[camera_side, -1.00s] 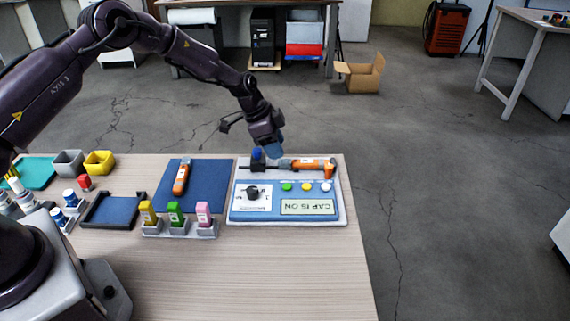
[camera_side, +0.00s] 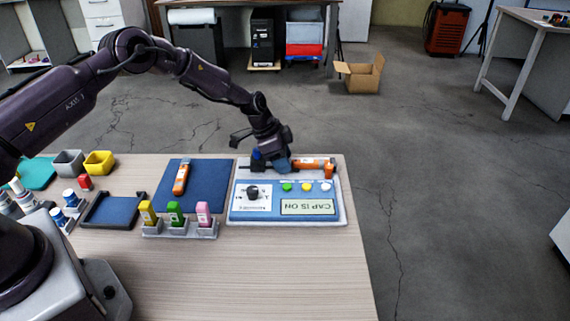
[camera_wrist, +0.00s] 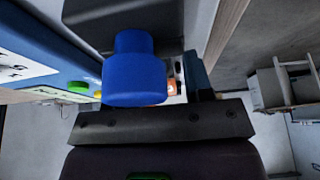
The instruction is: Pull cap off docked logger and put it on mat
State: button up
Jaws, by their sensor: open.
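The orange docked logger (camera_side: 314,163) lies along the back of the blue and white dock (camera_side: 288,214). I cannot make out where its cap begins. The blue mat (camera_side: 206,184) left of the dock bears another orange device (camera_side: 181,178).
A rack (camera_side: 178,229) with yellow, green and pink pieces stands in front of the mat. A dark-rimmed tray (camera_side: 113,211) and yellow (camera_side: 99,163) and grey bins are further left. The mat's right part and the table's front are clear.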

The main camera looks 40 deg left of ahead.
aim_at(271, 168)
jog(key=c, duration=0.7)
jog(key=shift+o, duration=0.2)
jog(key=shift+s+a+f, duration=0.25)
jog(key=shift+s+a, duration=0.75)
jog(key=shift+s, duration=0.1)
dwell(0.4)
jog(key=shift+w+d+r, duration=0.1)
jog(key=shift+w+r, duration=0.05)
jog(key=shift+r, duration=1.35)
jog(key=shift+w+d+r, duration=0.1)
jog(key=shift+r, duration=1.4)
